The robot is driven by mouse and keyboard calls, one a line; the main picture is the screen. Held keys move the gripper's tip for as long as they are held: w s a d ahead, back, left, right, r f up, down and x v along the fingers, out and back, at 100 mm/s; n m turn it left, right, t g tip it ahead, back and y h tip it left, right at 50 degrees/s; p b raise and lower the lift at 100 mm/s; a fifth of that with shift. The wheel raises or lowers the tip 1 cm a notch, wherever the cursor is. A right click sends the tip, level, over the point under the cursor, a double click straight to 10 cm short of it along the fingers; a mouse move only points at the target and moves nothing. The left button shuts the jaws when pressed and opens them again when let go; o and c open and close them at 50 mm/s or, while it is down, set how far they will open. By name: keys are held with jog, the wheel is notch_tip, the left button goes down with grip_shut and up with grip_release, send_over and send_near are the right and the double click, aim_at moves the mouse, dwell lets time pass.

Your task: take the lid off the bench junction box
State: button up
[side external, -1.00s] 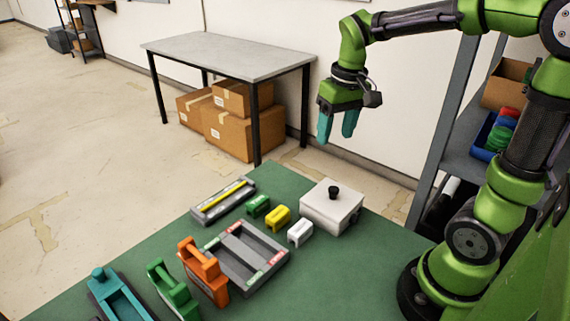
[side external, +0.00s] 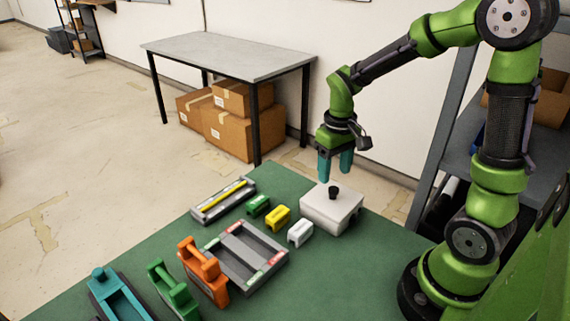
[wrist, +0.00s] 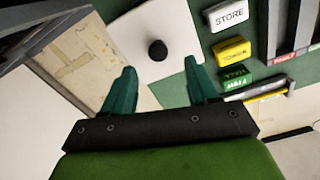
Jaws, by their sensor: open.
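The junction box (side external: 328,216) is a white box at the right back of the green bench. Its white lid (side external: 322,195) is on it, with a black knob (side external: 334,192) in the middle. In the wrist view the lid (wrist: 178,28) and knob (wrist: 157,50) show ahead of the fingers. My gripper (side external: 336,178) is open and empty, its teal fingers pointing down above the back part of the box. In the wrist view my gripper (wrist: 162,85) has its fingers apart, with the knob beyond and between them, not touched.
White (side external: 300,232), yellow (side external: 278,217) and green (side external: 259,205) blocks stand left of the box. A grey tray (side external: 244,258), an orange handled piece (side external: 203,270) and a green one (side external: 172,290) stand further left. A shelf unit (side external: 455,140) rises behind at right.

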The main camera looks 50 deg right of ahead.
aim_at(334, 188)
notch_tip(334, 188, down, 5)
jog(key=shift+s+d+r, duration=0.1)
jog(key=shift+s, duration=0.05)
grip_shut()
dwell(0.4)
